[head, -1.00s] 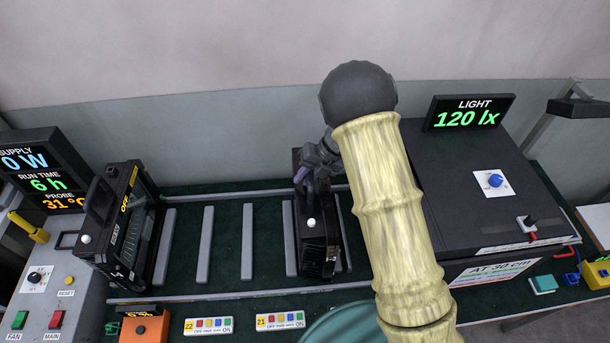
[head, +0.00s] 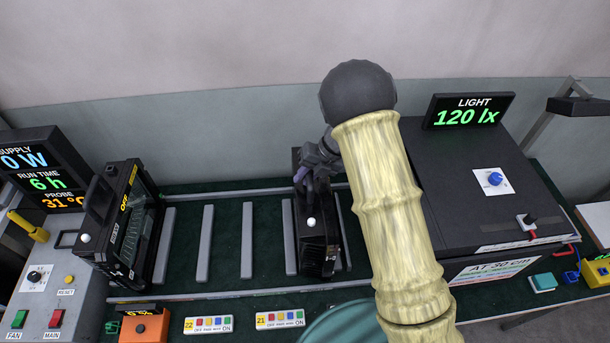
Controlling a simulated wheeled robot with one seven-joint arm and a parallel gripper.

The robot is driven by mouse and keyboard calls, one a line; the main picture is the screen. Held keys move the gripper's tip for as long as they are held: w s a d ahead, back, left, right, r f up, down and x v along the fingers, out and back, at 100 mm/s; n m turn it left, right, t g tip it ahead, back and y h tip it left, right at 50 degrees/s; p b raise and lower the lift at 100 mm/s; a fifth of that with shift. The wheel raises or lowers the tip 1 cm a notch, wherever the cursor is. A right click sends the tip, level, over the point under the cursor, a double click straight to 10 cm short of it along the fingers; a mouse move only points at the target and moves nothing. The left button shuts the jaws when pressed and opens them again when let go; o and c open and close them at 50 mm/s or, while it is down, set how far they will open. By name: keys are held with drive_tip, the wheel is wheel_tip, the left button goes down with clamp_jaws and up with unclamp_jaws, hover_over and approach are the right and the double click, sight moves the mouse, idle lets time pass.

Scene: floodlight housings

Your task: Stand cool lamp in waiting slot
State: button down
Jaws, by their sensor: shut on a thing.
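A black floodlight lamp (head: 316,236) stands upright in the rack (head: 228,240), between grey divider bars at the rack's right end. My gripper (head: 312,180) is at the top of this lamp and shut on its handle; the fingertips are partly hidden by the lamp and my arm. A second black floodlight (head: 122,225), with a yellow OFF mark on it, stands at the left end of the rack. The slots between the two lamps are empty. I cannot tell from this view whether the held lamp's base rests fully on the rack floor.
A black light-measuring box (head: 470,190) with a 120 lx display (head: 468,113) stands close on the right. A supply panel (head: 40,180) reading 0 W and 31 °C is at the left. Label strips (head: 208,325) and an orange box (head: 146,327) lie along the front edge.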

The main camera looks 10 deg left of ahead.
drive_tip(key=shift+r, duration=0.1)
drive_tip(key=c, duration=1.7)
unclamp_jaws()
drive_tip(key=o, duration=0.4)
drive_tip(key=shift+s, duration=0.1)
drive_tip(key=shift+o, duration=0.2)
drive_tip(key=shift+f, duration=0.3)
drive_tip(key=p+v, duration=0.5)
drive_tip(key=v, duration=0.2)
drive_tip(key=shift+a+r, duration=0.15)
drive_tip(key=shift+d+r+p, duration=0.4)
drive_tip(key=shift+r, duration=0.15)
